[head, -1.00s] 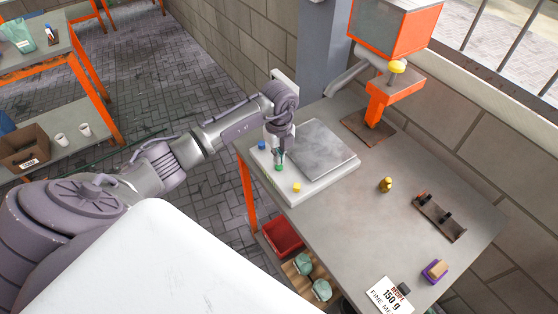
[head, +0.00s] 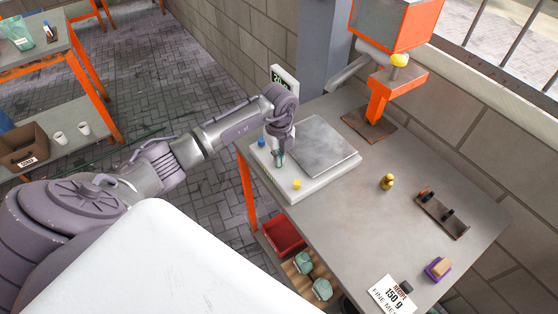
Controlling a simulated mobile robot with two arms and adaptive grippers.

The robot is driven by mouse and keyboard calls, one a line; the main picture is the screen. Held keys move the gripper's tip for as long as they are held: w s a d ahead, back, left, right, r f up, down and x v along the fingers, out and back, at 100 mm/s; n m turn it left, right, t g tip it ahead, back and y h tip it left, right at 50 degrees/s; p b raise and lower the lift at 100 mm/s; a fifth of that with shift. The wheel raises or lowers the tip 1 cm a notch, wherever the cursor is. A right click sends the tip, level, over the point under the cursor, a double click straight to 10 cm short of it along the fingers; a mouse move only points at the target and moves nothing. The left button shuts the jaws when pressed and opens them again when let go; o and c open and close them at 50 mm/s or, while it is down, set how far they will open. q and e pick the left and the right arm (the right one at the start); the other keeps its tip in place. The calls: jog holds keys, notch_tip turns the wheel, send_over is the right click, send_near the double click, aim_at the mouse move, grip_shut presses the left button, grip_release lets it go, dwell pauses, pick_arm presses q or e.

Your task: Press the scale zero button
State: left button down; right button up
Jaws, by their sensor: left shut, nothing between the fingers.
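The white scale (head: 313,190) sits on the grey table, with a square metal pan (head: 322,145) on top. A blue button (head: 261,143) and a yellow button (head: 297,184) show along its front left edge. The scale's display (head: 279,77) stands behind my arm, with partly covered greenish digits on a dark screen. My left gripper (head: 279,164) is shut and empty, pointing down at the button row between blue and yellow. The green button there is hidden by the fingertips; I cannot tell whether they touch it. Which button is the zero button is not readable. My right gripper is out of view.
An orange press-like machine (head: 378,100) stands at the table's back. A small brass weight (head: 387,182), a dark rack (head: 441,215), a purple-and-tan block (head: 438,269) and a recipe card (head: 391,295) lie to the right. Bare tabletop lies right of the scale.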

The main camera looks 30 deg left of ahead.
pick_arm(q)
jog(key=shift+r+p, duration=1.7)
jog(key=shift+r, duration=0.3)
jog(key=shift+d+f, duration=0.1)
